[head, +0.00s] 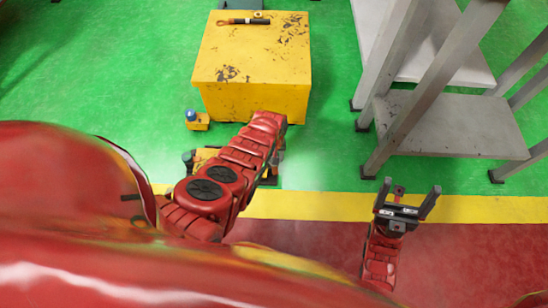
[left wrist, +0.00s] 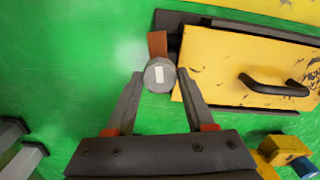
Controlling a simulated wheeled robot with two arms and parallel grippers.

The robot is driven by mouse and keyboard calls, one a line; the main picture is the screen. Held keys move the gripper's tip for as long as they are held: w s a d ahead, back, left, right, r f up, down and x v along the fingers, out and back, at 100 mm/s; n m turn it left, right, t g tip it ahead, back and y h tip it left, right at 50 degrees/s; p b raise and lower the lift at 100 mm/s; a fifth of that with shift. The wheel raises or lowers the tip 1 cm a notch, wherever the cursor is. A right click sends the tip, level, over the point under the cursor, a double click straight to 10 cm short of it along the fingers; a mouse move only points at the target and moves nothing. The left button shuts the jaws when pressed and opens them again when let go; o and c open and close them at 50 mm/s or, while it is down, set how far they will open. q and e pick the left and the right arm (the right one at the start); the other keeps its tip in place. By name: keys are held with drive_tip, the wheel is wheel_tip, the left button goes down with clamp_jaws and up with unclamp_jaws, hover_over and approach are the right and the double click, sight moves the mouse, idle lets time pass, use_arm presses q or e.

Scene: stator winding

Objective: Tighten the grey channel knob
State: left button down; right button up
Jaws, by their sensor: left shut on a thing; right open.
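The grey knob (left wrist: 159,75) is a round grey disc with a white rectangular mark, seen face-on in the left wrist view. It sits at the corner of a yellow panel, beside a brown-orange tab. My left gripper (left wrist: 162,84) is shut on the knob, with one finger at each side of it. In the head view my left forearm hides the knob and the left gripper. My right gripper (head: 408,202) is open and empty, above the red floor near the yellow line.
A worn yellow box (head: 253,100) carries a dark tool with an orange end (head: 243,21). A small yellow block with a blue top (head: 193,117) stands left of it. Grey metal shelving (head: 455,125) stands right. The yellow panel has a black handle (left wrist: 274,86). Green floor lies between box and shelving.

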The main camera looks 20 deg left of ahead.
use_arm(q)
drive_tip(key=m, duration=0.4)
drive_tip(key=shift+m, duration=0.3)
drive_tip(key=m, duration=0.5)
drive_tip(key=shift+w+r, duration=0.1)
drive_tip(key=m, duration=0.5)
drive_tip(key=shift+m, duration=2.2)
drive_tip(key=shift+c, duration=1.4)
unclamp_jaws()
